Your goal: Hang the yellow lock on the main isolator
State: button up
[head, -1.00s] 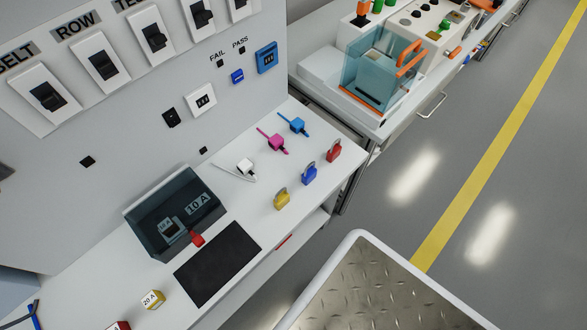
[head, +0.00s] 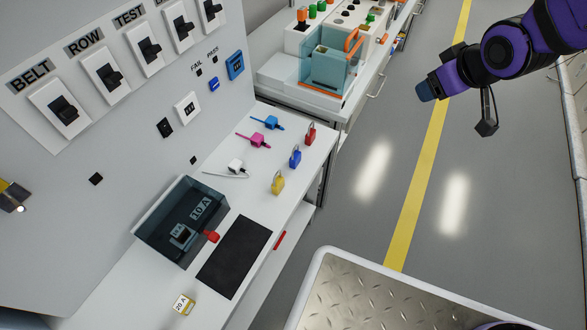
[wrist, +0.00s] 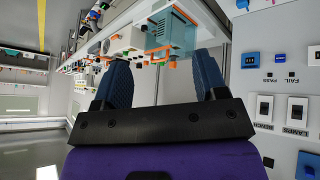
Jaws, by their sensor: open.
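The yellow lock (head: 278,184) stands on the white bench top, its shackle up, nearest in a row with a blue lock (head: 295,159) and a red lock (head: 310,135). My gripper (head: 425,92) is in the air at the upper right of the head view, far from the locks. In the wrist view my gripper (wrist: 163,75) has its two blue fingers apart with nothing held between them. A yellow and metallic fitting (head: 14,196) is cut off at the left edge of the panel; I cannot tell whether it is the main isolator.
A dark clear box (head: 181,222) with a red tab and a black mat (head: 235,256) lie on the bench. Pink and blue plugs (head: 262,140) and a white plug (head: 235,166) lie behind the locks. Switches (head: 106,75) line the panel. Floor right of the bench is open.

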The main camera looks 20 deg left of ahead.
jog(key=s+a+f+n+g+y, duration=0.1)
jog(key=s+a+f+n+y, duration=0.15)
jog(key=a+f, duration=0.65)
jog(key=n+g+y, duration=0.3)
jog(key=n+g, duration=0.1)
send_near(281, 184)
jog(key=shift+x, duration=5.1)
jog(key=shift+f, duration=0.1)
jog(key=c, duration=0.7)
notch_tip(281, 184, up, 10)
jog(key=shift+d, duration=0.1)
